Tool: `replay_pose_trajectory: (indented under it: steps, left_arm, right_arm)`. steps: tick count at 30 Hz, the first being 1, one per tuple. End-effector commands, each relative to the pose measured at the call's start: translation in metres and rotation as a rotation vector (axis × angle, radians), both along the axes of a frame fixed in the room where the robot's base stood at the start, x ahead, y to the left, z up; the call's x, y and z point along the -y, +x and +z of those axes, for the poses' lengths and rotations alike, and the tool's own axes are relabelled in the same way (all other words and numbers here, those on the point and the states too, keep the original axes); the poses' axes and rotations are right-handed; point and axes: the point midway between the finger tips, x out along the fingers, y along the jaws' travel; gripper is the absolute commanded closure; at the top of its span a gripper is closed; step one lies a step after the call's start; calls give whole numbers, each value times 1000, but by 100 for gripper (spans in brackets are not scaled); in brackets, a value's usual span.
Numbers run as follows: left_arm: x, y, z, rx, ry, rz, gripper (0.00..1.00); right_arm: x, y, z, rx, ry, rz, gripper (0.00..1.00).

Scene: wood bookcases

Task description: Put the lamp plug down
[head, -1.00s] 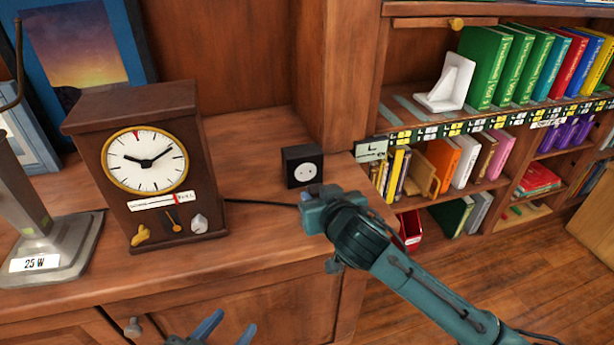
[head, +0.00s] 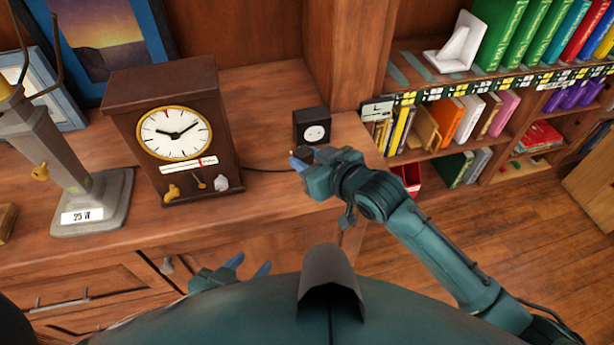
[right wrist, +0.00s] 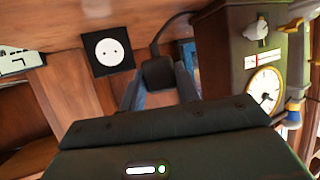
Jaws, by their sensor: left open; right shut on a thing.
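The black lamp plug (right wrist: 158,72) is between the fingertips of my right gripper (right wrist: 160,90), which is shut on it. In the head view, the right gripper (head: 300,163) is just in front of the socket box, over the wooden top; whether the plug touches the wood I cannot tell. A dark cable (head: 262,170) runs from the plug toward the clock. The black socket box (head: 311,126) with a white round face stands beyond the gripper, apart from the plug in the wrist view. My left gripper (head: 249,266) is open and empty, low in front of the cabinet.
A brown clock (head: 176,135) stands left of the plug. A grey lamp base (head: 95,205) marked 25 W is further left. Bookshelves (head: 470,150) with several books are at right. The wooden top (head: 245,210) in front of the clock is clear.

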Motion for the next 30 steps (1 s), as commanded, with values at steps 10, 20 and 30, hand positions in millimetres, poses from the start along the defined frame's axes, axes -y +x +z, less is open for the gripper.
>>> replay_pose_trajectory:
  steps: [10,20,30]
  left_arm:
    - [0,0,-4,1,-11,4,56]
    - [1,1,-5,3,-19,6,56]
    - [1,1,-7,3,-22,6,56]
  right_arm:
    - [0,0,-39,-1,-2,-1,100]
    - [0,0,-59,2,0,-1,100]
    - [0,0,-67,2,1,-1,100]
